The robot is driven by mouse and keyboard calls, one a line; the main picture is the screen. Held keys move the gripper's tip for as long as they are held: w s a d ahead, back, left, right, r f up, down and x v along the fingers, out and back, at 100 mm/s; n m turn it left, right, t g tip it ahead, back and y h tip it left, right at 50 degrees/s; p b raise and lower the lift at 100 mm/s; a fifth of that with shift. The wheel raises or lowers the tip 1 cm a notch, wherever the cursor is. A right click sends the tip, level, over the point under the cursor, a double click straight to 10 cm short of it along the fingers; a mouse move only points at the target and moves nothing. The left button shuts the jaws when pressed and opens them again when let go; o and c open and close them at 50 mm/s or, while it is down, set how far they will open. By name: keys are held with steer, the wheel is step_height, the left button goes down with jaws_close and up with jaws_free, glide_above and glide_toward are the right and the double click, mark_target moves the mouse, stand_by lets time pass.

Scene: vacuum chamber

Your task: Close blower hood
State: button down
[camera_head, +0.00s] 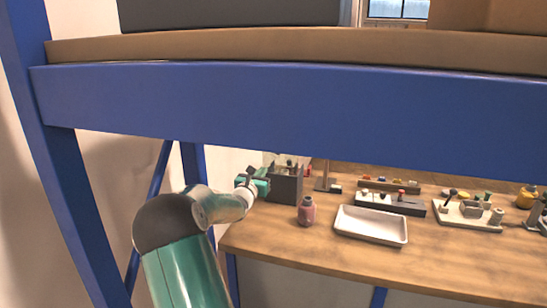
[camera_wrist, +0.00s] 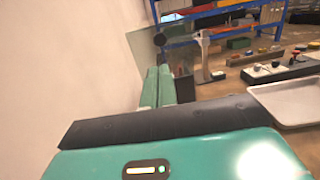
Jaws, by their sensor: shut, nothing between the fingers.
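A dark grey box (camera_head: 286,184), which looks like the blower, stands at the left end of the wooden bench. A clear panel, seemingly its hood (camera_head: 268,158), rises above its back left. In the wrist view the clear hood (camera_wrist: 143,45) stands upright beside and beyond my fingers, with a dark round knob near it. My gripper (camera_head: 262,180) is teal, shut and empty, at the box's left side. It also shows in the wrist view (camera_wrist: 160,72), with its fingers together and pointing towards the panel. I cannot tell whether they touch it. My gripper hides part of the box.
Racks of small parts (camera_head: 392,200) line the bench behind. A blue shelf beam (camera_head: 290,110) crosses above. A pale wall (camera_wrist: 60,70) is close on the left.

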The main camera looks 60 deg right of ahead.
steer(key=w+d+r, duration=0.1)
steer(key=d, duration=1.1)
steer(key=shift+w+d+r, duration=0.15)
steer(key=shift+w+d, duration=0.1)
steer(key=shift+d, duration=0.15)
